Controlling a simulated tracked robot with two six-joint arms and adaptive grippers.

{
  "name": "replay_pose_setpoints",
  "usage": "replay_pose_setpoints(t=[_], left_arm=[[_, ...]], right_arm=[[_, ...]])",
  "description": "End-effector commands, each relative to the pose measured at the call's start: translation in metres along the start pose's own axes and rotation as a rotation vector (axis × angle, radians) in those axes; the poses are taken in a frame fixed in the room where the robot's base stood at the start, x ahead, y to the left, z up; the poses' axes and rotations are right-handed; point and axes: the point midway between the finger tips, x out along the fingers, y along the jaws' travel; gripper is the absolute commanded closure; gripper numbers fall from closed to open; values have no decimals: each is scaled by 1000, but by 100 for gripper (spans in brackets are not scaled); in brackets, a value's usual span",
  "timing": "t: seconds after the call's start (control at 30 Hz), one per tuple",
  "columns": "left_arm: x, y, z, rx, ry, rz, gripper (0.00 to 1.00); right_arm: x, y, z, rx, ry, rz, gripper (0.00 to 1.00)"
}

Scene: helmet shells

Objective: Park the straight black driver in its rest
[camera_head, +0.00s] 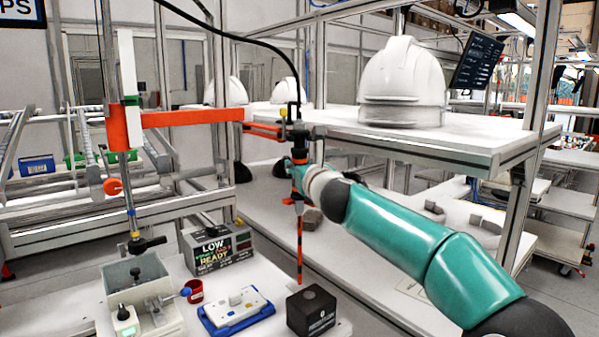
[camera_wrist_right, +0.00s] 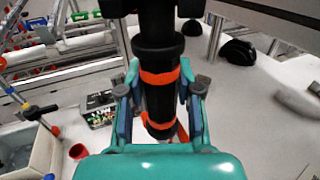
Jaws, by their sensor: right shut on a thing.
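The straight black driver (camera_head: 299,155) hangs upright from the end of an orange jointed arm (camera_head: 190,117), with a black cable at its top. Its orange-and-black striped lower shaft (camera_head: 299,250) points down, the tip just left of and close to a black block (camera_head: 312,308) with a round mark or hole in its top. I cannot tell whether they touch. My right gripper (camera_head: 300,178) is shut around the driver body; the wrist view shows its fingers (camera_wrist_right: 160,100) on both sides of the black barrel with orange bands (camera_wrist_right: 160,76). My left gripper is out of view.
On the white bench, left of the block, are a blue-and-white tray (camera_head: 236,312), a red cup (camera_head: 195,291), a display box (camera_head: 218,250) and a grey bin (camera_head: 135,272). White helmet shells (camera_head: 402,75) stand on the shelf behind. A vertical pole (camera_head: 128,170) carries the orange arm.

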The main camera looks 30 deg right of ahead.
Motion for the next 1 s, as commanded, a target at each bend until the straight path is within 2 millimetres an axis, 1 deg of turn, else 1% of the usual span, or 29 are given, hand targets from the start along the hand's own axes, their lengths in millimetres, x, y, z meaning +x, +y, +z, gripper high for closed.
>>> replay_pose_setpoints(t=[0.3,0.33,0.5,0.7,0.73,0.93,1.0], left_arm=[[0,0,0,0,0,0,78],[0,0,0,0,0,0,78],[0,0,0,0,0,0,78],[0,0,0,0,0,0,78],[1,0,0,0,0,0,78],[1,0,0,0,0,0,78],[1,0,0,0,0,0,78]], right_arm=[[0,0,0,0,0,0,100],[0,0,0,0,0,0,64],[0,0,0,0,0,0,36],[0,0,0,0,0,0,36],[0,0,-3,0,4,0,35],[0,0,-2,0,2,0,2],[0,0,-2,0,2,0,0]])
